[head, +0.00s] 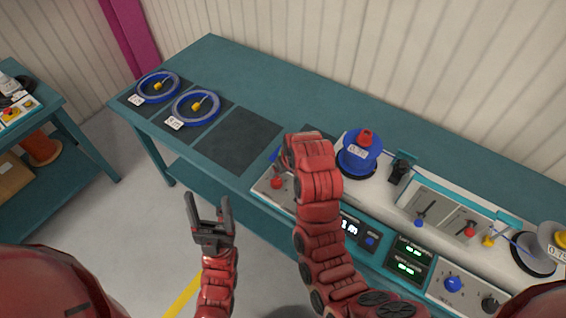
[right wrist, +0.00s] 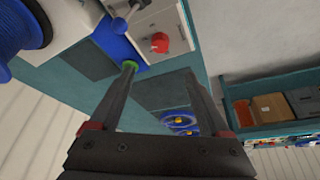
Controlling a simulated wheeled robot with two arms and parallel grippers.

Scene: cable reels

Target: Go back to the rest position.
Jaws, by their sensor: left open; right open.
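My left gripper (head: 208,200) is open and empty, pointing up in front of the bench, over the floor. My right arm reaches up over the front of the cable machine (head: 380,210) in the head view, and its wrist hides its fingers there. In the right wrist view my right gripper (right wrist: 163,72) is open, with nothing between its fingers. Its left fingertip overlaps a green ring by a blue part (right wrist: 118,42) of the machine; I cannot tell whether they touch. A red knob (right wrist: 159,42) is close by.
The teal bench (head: 290,95) holds two blue cable coils (head: 158,87) (head: 195,107) on dark mats, beside an empty mat (head: 236,140). A blue reel (head: 358,157) sits on the machine, a grey reel (head: 550,245) at far right. Another table (head: 60,125) stands left. Floor between is clear.

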